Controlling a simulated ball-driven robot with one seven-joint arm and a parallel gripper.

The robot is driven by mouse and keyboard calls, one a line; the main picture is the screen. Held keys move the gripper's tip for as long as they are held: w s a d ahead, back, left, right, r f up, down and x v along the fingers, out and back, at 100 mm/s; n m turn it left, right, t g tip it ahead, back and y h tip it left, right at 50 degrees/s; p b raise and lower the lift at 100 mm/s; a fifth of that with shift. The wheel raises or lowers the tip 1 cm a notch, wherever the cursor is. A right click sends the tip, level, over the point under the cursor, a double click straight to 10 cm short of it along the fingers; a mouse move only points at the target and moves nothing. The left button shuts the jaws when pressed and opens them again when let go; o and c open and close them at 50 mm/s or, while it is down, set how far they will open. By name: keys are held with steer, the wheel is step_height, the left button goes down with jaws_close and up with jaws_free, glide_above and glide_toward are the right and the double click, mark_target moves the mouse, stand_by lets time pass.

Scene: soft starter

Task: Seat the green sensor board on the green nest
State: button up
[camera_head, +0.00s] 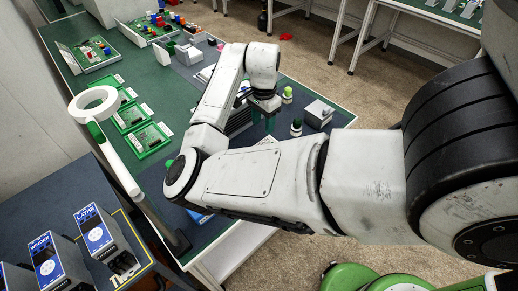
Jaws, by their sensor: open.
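My gripper (264,118) points down over the middle right of the green-topped bench, with its jaws open. It hangs close to a dark finned block and small parts on the bench mat. Several green frames stand in a row at the bench's left, and one of them, a green frame with a board in it (148,141), is nearest to me. I cannot tell which is the sensor board or which is the green nest. My arm hides much of the bench's near side and part of the area around the gripper.
A white ring lamp (93,103) rises at the left on its pole. Green-capped cylinders (287,95) and a grey box (318,114) stand right of the gripper. Bins of coloured parts (150,28) lie at the back. Labelled grey units (104,240) stand front left.

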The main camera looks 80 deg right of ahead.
mark_target(263, 142)
step_height(263, 142, down, 3)
steer(key=shift+r, duration=0.15)
steer(key=shift+s+f+p, duration=0.15)
steer(key=shift+f+p, duration=0.75)
steer(key=shift+f, duration=1.75)
steer(key=shift+c, duration=0.4)
jaws_close()
